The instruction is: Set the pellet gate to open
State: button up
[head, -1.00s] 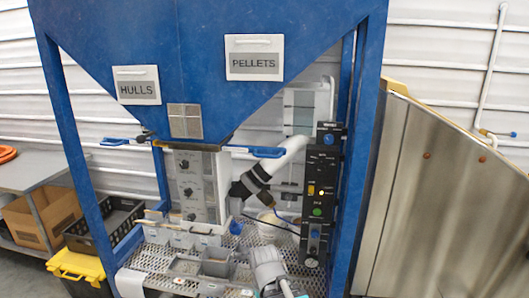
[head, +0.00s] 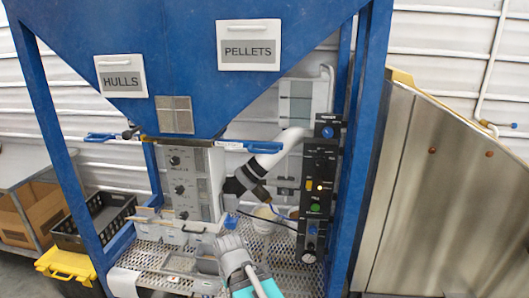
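The hopper bears a PELLETS label (head: 249,46) on the right and a HULLS label (head: 122,76) on the left. Below the PELLETS side, a blue gate handle (head: 262,147) sticks out to the right from the hopper's bottom outlet. A matching blue handle (head: 101,137) sticks out to the left on the HULLS side.
A grey control box (head: 190,182) hangs under the outlet. A white pipe with a black joint (head: 280,150) runs beside the pellet handle. A black control panel (head: 318,185) stands at the right by a blue post. Small bins stand on the perforated shelf (head: 283,250).

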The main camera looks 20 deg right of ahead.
jog(key=shift+w+d, duration=0.1)
jog(key=t+h+p, duration=0.4)
jog(key=h+p, duration=0.5)
jog(key=h, duration=1)
send_near(263, 152)
jog(key=w+v, duration=0.1)
jog(key=v, duration=0.2)
jog(key=shift+s+a+f+n, duration=0.15)
jog(key=shift+a+f+n, duration=0.05)
jog(key=shift+a+n, duration=0.1)
jog(key=shift+d, duration=0.2)
jog(key=p+x, duration=0.1)
jog(key=x, duration=1.2)
jog(key=shift+s+d+r, duration=0.1)
jog(key=shift+d, duration=0.15)
